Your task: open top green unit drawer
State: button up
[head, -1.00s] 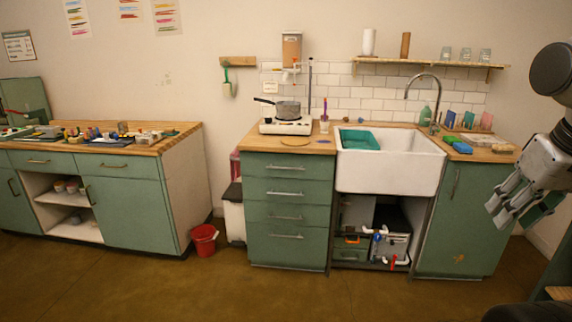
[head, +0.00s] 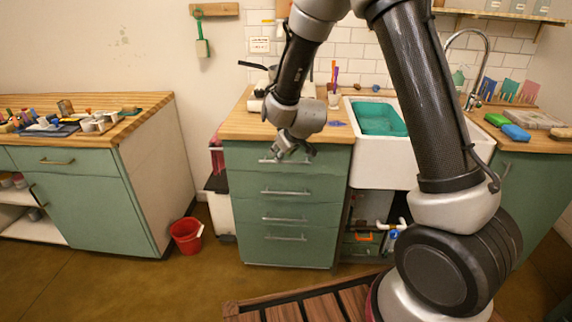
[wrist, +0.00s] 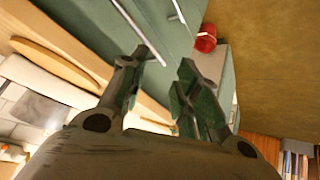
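The green drawer unit (head: 290,228) stands left of the sink with several drawers, each with a horizontal metal bar handle. All its drawers look shut. The top drawer (head: 325,158) is just under the wooden worktop, and its handle (head: 268,161) is partly hidden by my gripper. My gripper (head: 288,156) is in front of that drawer, near its handle. In the wrist view, my gripper (wrist: 160,78) has its two fingers apart with nothing between them. A bar handle (wrist: 140,32) passes close to the left fingertip; I cannot tell whether they touch.
A white sink (head: 372,170) with a teal basin (head: 378,117) is right of the unit, behind my arm. A red bucket (head: 187,236) and a white bin (head: 220,207) stand on the floor to the left. Another green cabinet (head: 95,195) is further left.

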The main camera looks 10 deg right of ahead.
aim_at(286, 162)
jog(key=w+a+f+n+t+h, duration=0.1)
jog(key=w+f+n+t+h, duration=0.15)
jog(key=f, duration=0.75)
jog(key=w+f+n+t+h, duration=0.2)
jog(key=f+t, duration=0.1)
jog(key=f, duration=0.7)
notch_tip(286, 162, up, 8)
jog(key=s+d+n+t+h, duration=0.2)
jog(key=n+t+h, duration=0.15)
jog(key=t, duration=0.25)
jog(key=shift+n, duration=0.4)
jog(key=x, duration=0.7)
jog(key=shift+w+d, duration=0.15)
jog(key=shift+w, duration=0.05)
jog(key=shift+f, duration=0.1)
jog(key=shift+c, duration=0.2)
grip_shut()
